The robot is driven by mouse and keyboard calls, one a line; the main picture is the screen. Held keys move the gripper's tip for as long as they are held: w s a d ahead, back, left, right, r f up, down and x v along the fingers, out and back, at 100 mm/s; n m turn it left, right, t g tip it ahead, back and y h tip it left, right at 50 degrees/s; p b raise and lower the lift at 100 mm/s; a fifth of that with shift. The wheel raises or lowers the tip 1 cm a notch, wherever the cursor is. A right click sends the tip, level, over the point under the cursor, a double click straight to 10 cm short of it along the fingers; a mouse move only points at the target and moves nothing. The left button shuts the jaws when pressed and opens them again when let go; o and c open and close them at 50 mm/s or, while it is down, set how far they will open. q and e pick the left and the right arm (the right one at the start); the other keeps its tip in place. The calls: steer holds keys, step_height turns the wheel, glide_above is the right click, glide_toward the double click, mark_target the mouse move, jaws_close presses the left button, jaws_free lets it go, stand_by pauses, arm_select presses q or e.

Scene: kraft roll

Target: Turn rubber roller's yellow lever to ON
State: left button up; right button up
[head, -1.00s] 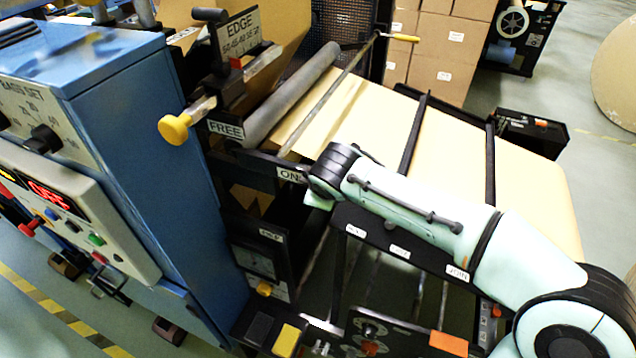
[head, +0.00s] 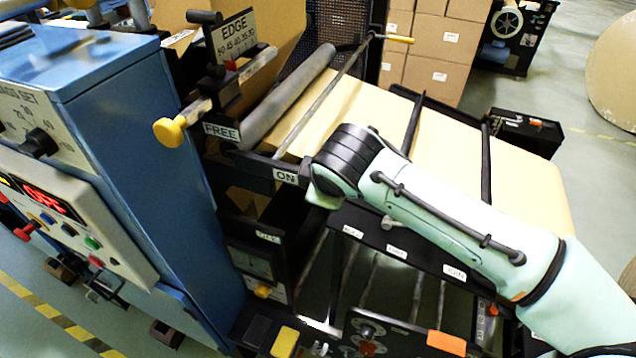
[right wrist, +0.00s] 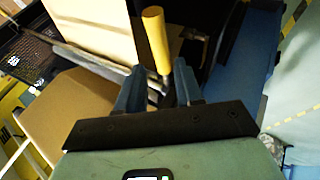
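The yellow lever (head: 170,131) has a thick yellow knob on a short metal bar. It sits at the FREE label (head: 221,131), left of the grey rubber roller (head: 290,98). The ON label (head: 285,176) is lower and to the right. My right arm reaches in from the right; its wrist is near the ON label and its fingers are hidden in the head view. In the right wrist view my right gripper (right wrist: 159,82) is open and empty. A yellow handle (right wrist: 155,40), apparently the lever's, lies just beyond the gap between the fingers. My left gripper is not in view.
The blue machine cabinet (head: 130,130) stands at the left. Cardboard boxes (head: 440,45) are stacked at the back.

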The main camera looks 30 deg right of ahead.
steer(key=shift+v, duration=2.4)
